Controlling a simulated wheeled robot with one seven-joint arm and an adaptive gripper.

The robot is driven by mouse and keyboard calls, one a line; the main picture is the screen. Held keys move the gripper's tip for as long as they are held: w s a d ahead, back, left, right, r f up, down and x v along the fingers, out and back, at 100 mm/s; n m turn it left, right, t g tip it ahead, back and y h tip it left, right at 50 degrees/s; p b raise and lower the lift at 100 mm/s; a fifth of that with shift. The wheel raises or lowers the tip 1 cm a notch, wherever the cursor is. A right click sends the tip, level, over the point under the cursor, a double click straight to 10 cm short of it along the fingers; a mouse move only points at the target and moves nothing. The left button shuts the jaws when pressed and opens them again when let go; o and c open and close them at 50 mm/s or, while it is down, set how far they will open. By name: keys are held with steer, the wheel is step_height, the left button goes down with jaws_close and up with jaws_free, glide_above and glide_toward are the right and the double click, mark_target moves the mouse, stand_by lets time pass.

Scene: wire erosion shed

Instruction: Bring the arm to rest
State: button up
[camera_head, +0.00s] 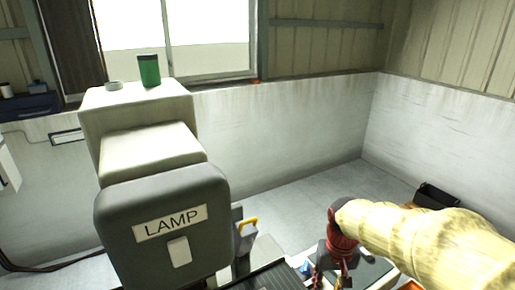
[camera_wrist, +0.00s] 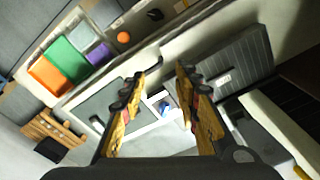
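My arm, in a pale yellow sleeve (camera_head: 430,235), reaches in from the right edge of the head view and ends in a red and dark wrist (camera_head: 342,237) that points down. My gripper (camera_wrist: 161,73) shows in the wrist view with its two yellow and black fingers spread apart. I see nothing held between them. A white tray with a small blue item (camera_wrist: 166,106) shows beyond the gap, apart from the fingers as far as I can tell. In the head view the fingers are small and partly cut off at the bottom.
In the wrist view, orange (camera_wrist: 50,76), green (camera_wrist: 66,57) and purple (camera_wrist: 98,53) patches lie upper left, and a dark ribbed panel (camera_wrist: 240,62) lies right. Bare floor shows behind my arm.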

steer(key=s+r+t+b, duration=0.2)
steer(key=s+b, duration=0.1)
steer(key=s, duration=0.4)
steer(key=s+r+t+b, duration=0.2)
steer(key=s+t+b, duration=0.1)
steer(key=s, duration=0.5)
steer(key=shift+s+r+b, duration=0.15)
steer(key=shift+s+b, duration=0.1)
steer(key=shift+b, duration=0.05)
